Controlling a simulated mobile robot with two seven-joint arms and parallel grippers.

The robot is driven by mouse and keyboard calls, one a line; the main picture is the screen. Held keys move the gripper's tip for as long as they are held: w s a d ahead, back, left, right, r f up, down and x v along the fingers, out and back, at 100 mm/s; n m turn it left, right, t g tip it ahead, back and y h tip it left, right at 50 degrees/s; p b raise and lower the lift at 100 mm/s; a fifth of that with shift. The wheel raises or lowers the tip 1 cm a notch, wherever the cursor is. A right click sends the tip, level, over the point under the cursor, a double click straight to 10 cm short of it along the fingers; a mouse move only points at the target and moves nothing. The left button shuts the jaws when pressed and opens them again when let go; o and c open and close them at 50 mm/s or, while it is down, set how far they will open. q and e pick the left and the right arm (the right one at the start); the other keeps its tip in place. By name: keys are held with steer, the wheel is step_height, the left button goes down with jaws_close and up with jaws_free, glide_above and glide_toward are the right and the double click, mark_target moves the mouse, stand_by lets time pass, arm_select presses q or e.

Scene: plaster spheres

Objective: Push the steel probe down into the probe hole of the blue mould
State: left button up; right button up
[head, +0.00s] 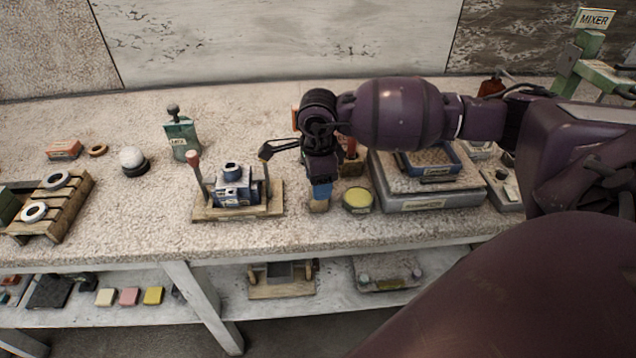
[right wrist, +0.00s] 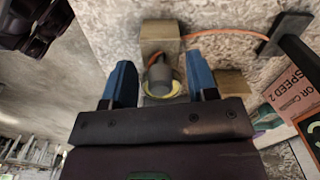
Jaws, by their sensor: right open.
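The blue mould (head: 232,190) stands on a wooden board at the middle of the bench. A raised round collar shows on its top; I cannot tell which opening is the probe hole. My right gripper (head: 320,193) points down just right of the board, apart from the mould. In the right wrist view, its two blue fingers (right wrist: 157,85) are open on either side of a grey cylinder, which looks like the steel probe (right wrist: 159,74). An orange cable runs from it. Contact with the fingers is not visible. In the head view the gripper hides the probe. My left gripper is not in view.
A wooden rack (head: 68,205) with white rings is at left. Bench between rack and mould is clear.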

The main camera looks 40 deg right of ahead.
jaws_close()
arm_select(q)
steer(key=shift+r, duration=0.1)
arm_select(e)
steer(key=shift+r, duration=0.15)
